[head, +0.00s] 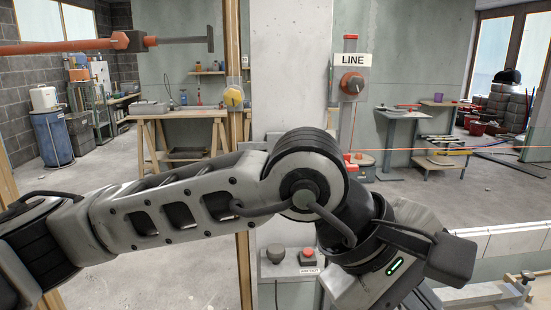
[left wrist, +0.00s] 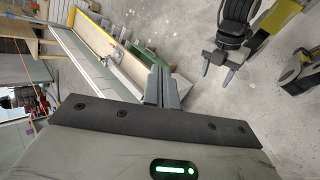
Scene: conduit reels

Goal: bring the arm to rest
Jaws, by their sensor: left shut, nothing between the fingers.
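My left arm (head: 180,210) reaches across the head view from the left and bends down at the elbow. Its wrist, with a green light, is at the lower right; the fingers are hidden in that view. In the left wrist view my left gripper (left wrist: 161,88) is shut and empty, its fingers together above the floor. What looks like my right gripper (left wrist: 217,72) shows at the upper middle of that view. Its two fingers are apart with nothing between them.
A workbench (head: 185,114) stands behind. Low on a pillar is a box with a red button (head: 308,252). A thin red line crosses at right. A long rail (left wrist: 95,60) lies left of the fingers.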

